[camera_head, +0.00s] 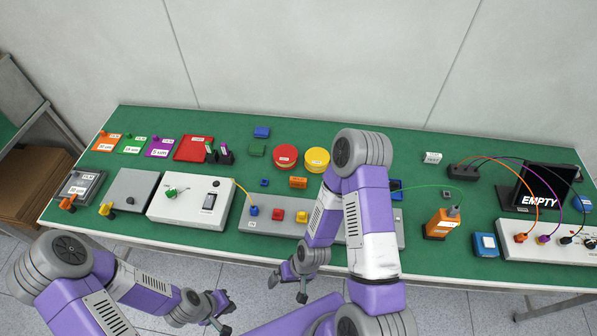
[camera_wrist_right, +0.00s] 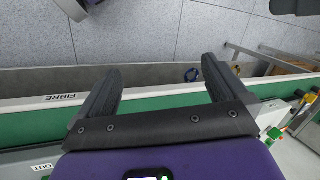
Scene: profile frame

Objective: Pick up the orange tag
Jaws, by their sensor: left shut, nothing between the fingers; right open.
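An orange flat card (camera_head: 106,143) with a white label lies at the far left of the green table. A small orange block (camera_head: 298,182) with a pale label lies mid-table, below the red and yellow discs; I cannot tell which is the tag. My right gripper (camera_head: 287,288) is open and empty, in front of the table's near edge, apart from both. In the right wrist view its spread fingers (camera_wrist_right: 160,80) have only table edge and floor between them. My left gripper (camera_head: 226,312) is shut and empty, left of the right one, off the table.
A grey strip (camera_head: 262,224) with coloured blocks and a white box (camera_head: 190,214) stand along the near side. Green and purple cards (camera_head: 160,148) lie beside the orange card. An orange device (camera_head: 440,224) and a wired white panel (camera_head: 570,250) stand right. My right arm hides the table's middle.

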